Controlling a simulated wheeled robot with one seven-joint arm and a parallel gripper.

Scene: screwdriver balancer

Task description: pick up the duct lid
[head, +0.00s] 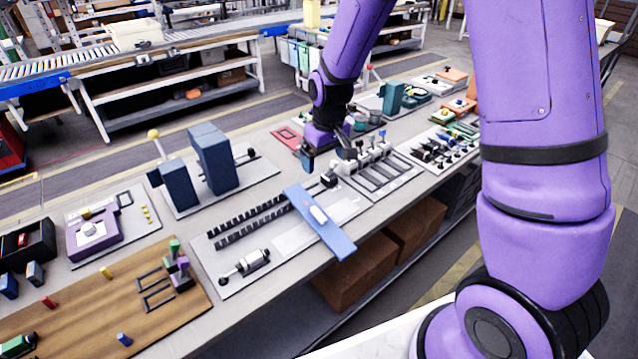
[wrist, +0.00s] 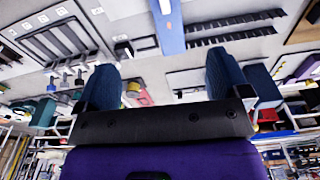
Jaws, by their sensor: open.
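In the wrist view part of the lid (wrist: 171,32) shows at the top centre, ahead of the fingers. My gripper (head: 308,156) is beyond the lid's far end in the head view, apart from it. In the wrist view my gripper (wrist: 163,78) has its two blue fingers spread with nothing between them.
Right of the lid stands a plate with a row of grey clamps (head: 365,160). Tall blue-grey blocks (head: 213,160) stand at the left rear. A silver cylinder (head: 250,260) lies in front of the duct strips. A wooden board (head: 90,310) is at the near left.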

